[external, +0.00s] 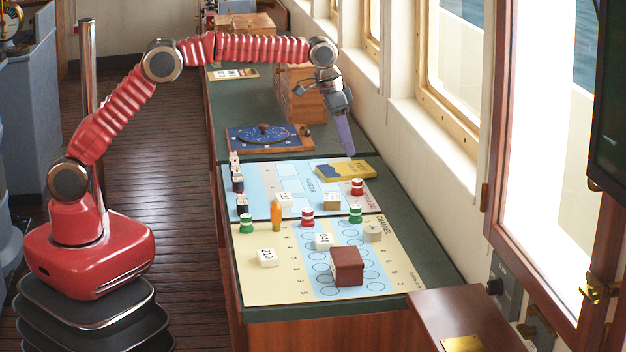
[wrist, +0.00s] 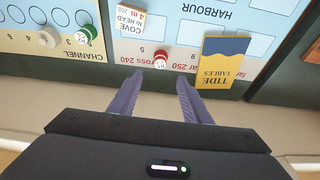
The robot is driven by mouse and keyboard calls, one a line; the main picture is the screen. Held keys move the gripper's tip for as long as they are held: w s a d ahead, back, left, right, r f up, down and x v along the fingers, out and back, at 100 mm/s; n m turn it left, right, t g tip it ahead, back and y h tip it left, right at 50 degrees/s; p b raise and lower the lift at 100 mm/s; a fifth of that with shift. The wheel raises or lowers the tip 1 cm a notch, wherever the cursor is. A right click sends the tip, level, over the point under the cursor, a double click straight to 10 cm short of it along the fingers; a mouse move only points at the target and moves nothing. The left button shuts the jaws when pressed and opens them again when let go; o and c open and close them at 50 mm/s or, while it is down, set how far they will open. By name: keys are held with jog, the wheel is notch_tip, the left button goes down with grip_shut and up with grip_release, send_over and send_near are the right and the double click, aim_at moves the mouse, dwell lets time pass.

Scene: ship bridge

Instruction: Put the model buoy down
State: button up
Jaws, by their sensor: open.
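My gripper (external: 350,152) is open and empty, pointing down over the window side of the chart boards. In the wrist view its two purple fingers (wrist: 158,82) are spread. A red-and-white model buoy (external: 357,187) stands upright on the far HARBOUR board; in the wrist view it (wrist: 161,59) shows just beyond the fingertips, apart from them. More buoys stand upright: a red-and-white one (external: 307,217), a green-and-white one (external: 355,213) and another green-and-white one (external: 246,224). I cannot tell which buoy the task names.
A yellow Tide Tables booklet (external: 345,170) lies close by the gripper. The CHANNEL board (external: 275,285) holds white number tiles, a brown box (external: 347,266) and a grey round piece (external: 372,233). An orange bottle-shaped piece (external: 276,215) stands left. A wooden box (external: 302,95) stands behind.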

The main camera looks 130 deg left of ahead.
jog(key=shift+d, duration=0.1)
jog(key=s+d+r+m+t, duration=0.1)
jog(key=d+r, duration=0.3)
jog(key=d, duration=0.7)
jog(key=s+d+r+m, duration=0.1)
jog(key=d+r+m, duration=0.15)
jog(key=d, duration=0.75)
jog(key=s+d+r+m+t, duration=0.1)
jog(key=d+r, duration=0.3)
jog(key=d, duration=0.7)
jog(key=s+d+f+m+h, duration=0.1)
jog(key=s+d+f, duration=0.3)
jog(key=s+d, duration=0.6)
jog(key=s+d+f+m+t+h, duration=0.1)
jog(key=s+d+f+m, duration=0.2)
jog(key=s+d, duration=0.8)
jog(key=shift+s+d+f, duration=0.15)
jog(key=shift+d+f, duration=0.2)
jog(key=shift+f, duration=0.25)
dwell(2.0)
